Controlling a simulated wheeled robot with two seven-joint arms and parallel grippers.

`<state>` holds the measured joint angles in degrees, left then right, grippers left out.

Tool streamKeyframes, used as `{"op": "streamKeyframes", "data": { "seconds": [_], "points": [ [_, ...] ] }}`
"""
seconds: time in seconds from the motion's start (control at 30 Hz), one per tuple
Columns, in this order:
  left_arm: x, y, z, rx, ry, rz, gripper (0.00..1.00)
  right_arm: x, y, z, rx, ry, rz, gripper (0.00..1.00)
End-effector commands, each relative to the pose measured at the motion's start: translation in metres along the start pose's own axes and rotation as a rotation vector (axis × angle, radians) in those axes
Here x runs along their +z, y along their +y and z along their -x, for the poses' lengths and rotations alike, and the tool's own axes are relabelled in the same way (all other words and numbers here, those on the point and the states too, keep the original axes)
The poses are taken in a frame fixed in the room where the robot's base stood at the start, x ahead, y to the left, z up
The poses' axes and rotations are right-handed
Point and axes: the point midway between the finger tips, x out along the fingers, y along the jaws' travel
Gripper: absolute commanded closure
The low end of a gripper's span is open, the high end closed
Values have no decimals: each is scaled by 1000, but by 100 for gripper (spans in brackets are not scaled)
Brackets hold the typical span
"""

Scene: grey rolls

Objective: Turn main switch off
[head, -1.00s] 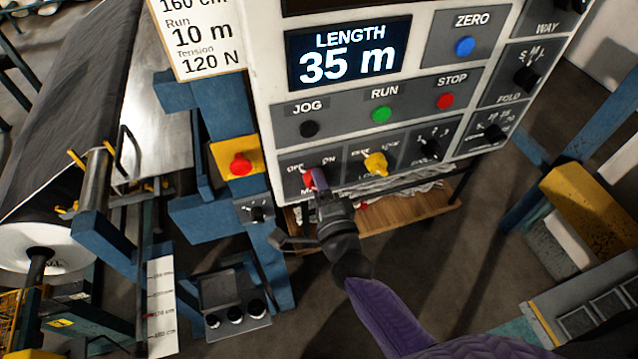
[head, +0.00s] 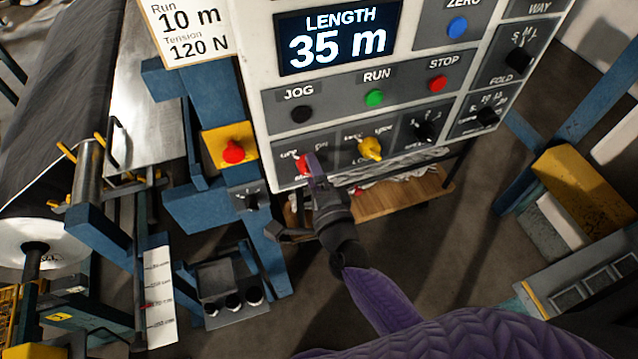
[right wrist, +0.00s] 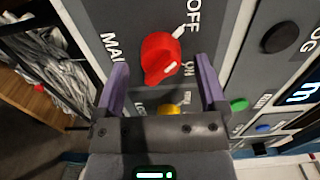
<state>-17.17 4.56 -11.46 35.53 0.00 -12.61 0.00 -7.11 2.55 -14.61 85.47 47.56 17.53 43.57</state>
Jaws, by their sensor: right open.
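The main switch is a red rotary knob (head: 302,164) at the lower left of the white control panel. In the right wrist view the red knob (right wrist: 160,58) shows large, with OFF and ON labels beside it. Its white mark points towards ON. My right gripper (head: 312,162) is at the knob in the head view and partly covers it and its labels. In the right wrist view its two purple fingers (right wrist: 162,84) are apart, with the knob ahead between them. I cannot tell whether they touch it. My left gripper is not in view.
A yellow knob (head: 370,149) sits right of the main switch, and a red button on a yellow plate (head: 233,152) to its left. Black, green and red buttons line the row above. A wooden shelf (head: 405,196) lies below the panel. A large roll (head: 40,240) stands left.

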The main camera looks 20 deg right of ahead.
Motion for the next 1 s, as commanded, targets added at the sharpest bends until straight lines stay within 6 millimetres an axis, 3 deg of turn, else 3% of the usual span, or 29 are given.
{"op": "streamKeyframes", "data": {
  "seconds": [0.2,0.4,0.87,1.0],
  "points": [
    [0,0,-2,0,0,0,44,0,2,52,3,-1,1,9],
    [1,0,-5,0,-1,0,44,0,1,86,2,-1,1,9],
    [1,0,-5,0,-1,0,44,0,0,90,0,0,1,9],
    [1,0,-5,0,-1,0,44,17,-3,88,49,-127,129,9]
  ]
}}
